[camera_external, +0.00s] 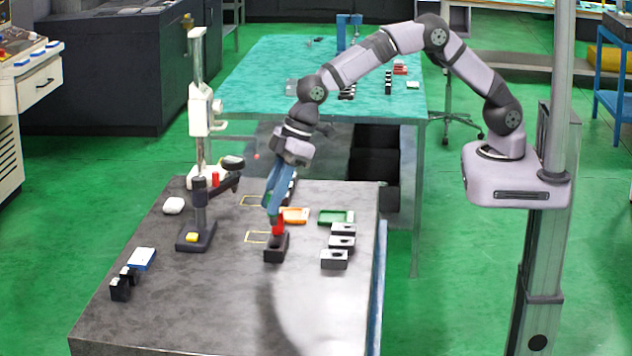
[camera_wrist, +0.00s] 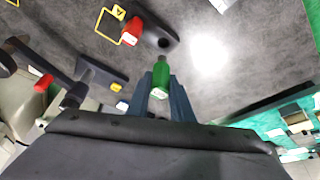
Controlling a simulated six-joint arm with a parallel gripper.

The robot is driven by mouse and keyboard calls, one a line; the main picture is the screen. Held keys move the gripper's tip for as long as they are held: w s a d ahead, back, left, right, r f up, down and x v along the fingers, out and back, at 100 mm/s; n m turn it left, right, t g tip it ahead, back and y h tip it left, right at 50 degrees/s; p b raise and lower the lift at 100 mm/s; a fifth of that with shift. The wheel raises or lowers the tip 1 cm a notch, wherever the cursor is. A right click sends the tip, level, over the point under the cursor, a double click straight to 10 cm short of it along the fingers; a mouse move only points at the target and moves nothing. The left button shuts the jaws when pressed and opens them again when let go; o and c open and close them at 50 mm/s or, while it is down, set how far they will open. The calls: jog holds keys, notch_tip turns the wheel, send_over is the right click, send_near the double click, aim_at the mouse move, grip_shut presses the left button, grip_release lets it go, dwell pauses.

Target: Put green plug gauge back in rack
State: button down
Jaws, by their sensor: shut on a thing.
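My gripper (camera_external: 271,207) is shut on the green plug gauge, with its blue fingers on both sides of it. The green plug gauge (camera_wrist: 161,74) shows between the fingertips in the wrist view; in the external view it is mostly hidden by the fingers. A black rack block (camera_external: 275,249) stands on the grey table just below my gripper. A red plug gauge (camera_wrist: 132,30) stands at one end of this rack (camera_wrist: 153,34). A dark empty hole (camera_wrist: 165,43) shows at the other end, near the green gauge's tip but apart from it in the wrist view.
A dark stand (camera_external: 197,236) and a tall white stand (camera_external: 198,125) are on the left. The table's front middle (camera_external: 240,310) is clear.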

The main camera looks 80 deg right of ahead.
aim_at(273, 217)
jog(key=shift+f+b, duration=1.55)
jog(key=shift+f, duration=0.85)
jog(key=shift+f+b, duration=0.8)
jog(key=shift+f, duration=0.45)
jog(key=c, duration=1.5)
grip_release()
jog(key=shift+b+v, duration=1.35)
jog(key=shift+v, duration=2.4)
jog(key=shift+f, duration=0.1)
